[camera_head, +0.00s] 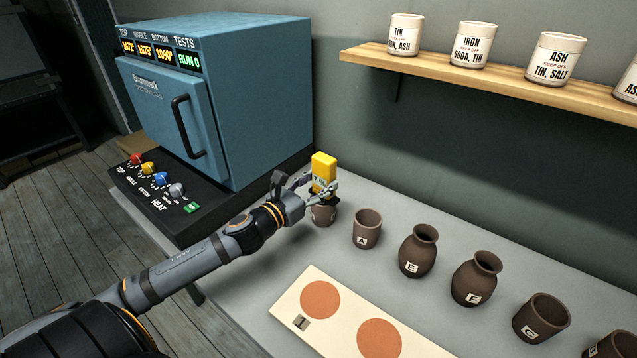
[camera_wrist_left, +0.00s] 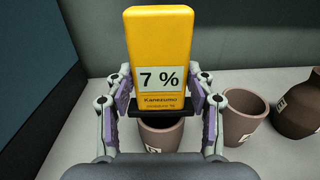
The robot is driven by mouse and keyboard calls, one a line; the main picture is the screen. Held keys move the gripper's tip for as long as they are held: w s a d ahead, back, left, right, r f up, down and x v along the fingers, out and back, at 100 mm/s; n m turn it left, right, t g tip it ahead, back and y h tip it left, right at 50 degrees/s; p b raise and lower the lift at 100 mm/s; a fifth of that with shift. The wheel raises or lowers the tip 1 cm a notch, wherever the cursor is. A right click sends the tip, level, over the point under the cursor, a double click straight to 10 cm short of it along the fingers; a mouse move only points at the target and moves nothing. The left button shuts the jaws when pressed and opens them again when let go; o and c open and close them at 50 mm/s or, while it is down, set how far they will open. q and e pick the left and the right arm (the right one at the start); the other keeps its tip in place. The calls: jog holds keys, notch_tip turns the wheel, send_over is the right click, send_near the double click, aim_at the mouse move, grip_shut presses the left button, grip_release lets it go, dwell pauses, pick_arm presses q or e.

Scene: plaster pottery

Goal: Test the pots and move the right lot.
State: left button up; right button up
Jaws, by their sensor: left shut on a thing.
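My left gripper (camera_head: 310,188) is shut on a yellow meter (camera_head: 324,170), upright at a brown pot (camera_head: 322,215) nearest the kiln. In the left wrist view the meter (camera_wrist_left: 158,60) reads "7 %" and its dark lower end is over the pot (camera_wrist_left: 160,135); I cannot tell whether it touches. To the right stand brown pot A (camera_head: 367,230), vase E (camera_head: 417,252), vase F (camera_head: 474,280) and pot G (camera_head: 541,318). A further pot (camera_head: 613,346) is cut off by the edge. The cream board (camera_head: 355,312) in front carries terracotta discs and a "1" tag. My right gripper is out of view.
A blue kiln (camera_head: 220,90) stands at left, door shut, displays 1072°, 1075°, 1090° and "RUN 0". Coloured knobs (camera_head: 160,178) line its black base.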

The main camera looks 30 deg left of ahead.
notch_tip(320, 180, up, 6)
jog(key=p, duration=0.5)
jog(key=shift+p, duration=0.35)
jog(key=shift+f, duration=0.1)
